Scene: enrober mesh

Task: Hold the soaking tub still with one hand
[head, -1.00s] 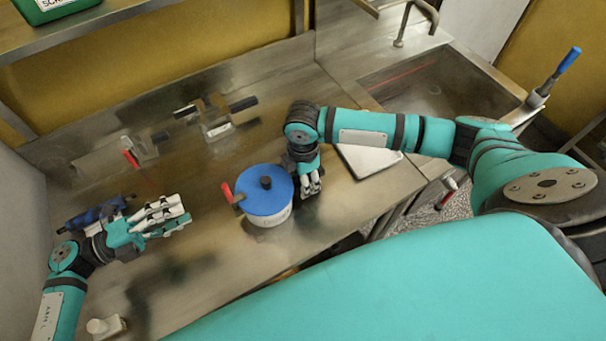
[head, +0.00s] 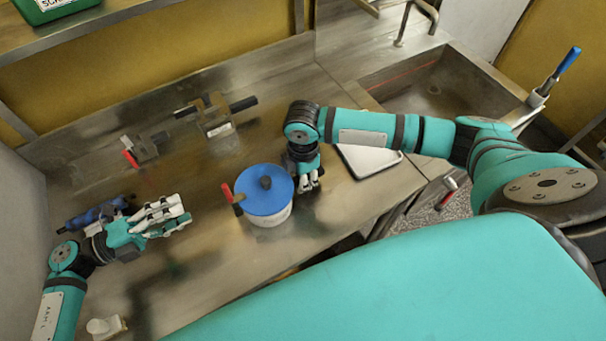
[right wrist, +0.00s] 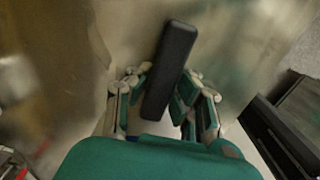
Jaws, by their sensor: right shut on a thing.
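The soaking tub (head: 270,216) is a round white tub with a blue lid (head: 262,187) and a black knob on top. It stands upright on the steel bench. A red-tipped handle (head: 228,193) sticks up at its left side. My right gripper (head: 311,184) is at the tub's right side. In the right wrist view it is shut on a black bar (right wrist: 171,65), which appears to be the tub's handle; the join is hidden. My left gripper (head: 180,214) is open and empty over the bench, left of the tub and apart from it.
A clamp-like fixture with a black bar (head: 216,122) and a smaller red-handled one (head: 141,151) stand at the back. A blue tool (head: 95,214) lies behind my left gripper. A white tray (head: 369,160) and a sink (head: 430,88) are at right.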

